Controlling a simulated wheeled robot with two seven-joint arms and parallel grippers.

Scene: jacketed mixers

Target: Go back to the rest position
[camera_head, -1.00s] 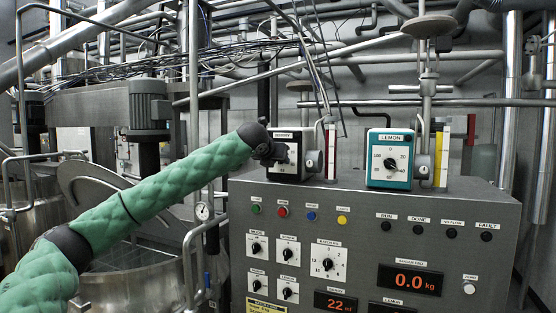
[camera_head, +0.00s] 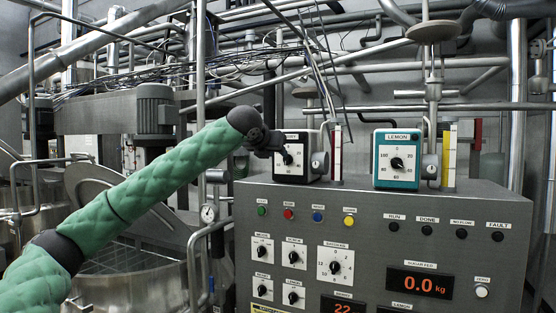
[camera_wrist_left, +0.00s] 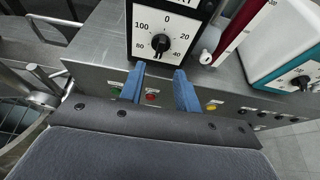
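My left arm is green and padded and comes in from the left. My left gripper (camera_head: 268,142) is at the left edge of a white-faced dial box (camera_head: 291,158) on top of the control cabinet, and its fingers are hard to make out there. In the left wrist view two blue fingers stand apart with nothing between them, so the left gripper (camera_wrist_left: 159,70) is open. The black knob (camera_wrist_left: 161,43) of the dial box lies just beyond the fingertips, and no finger appears to hold it. My right gripper is in neither view.
The grey control cabinet (camera_head: 375,214) carries buttons, knobs and red displays. A teal LEMON dial box (camera_head: 397,159) stands on its top right. A steel vessel (camera_head: 130,285) with an open lid is at the left. Pipes and cables run behind.

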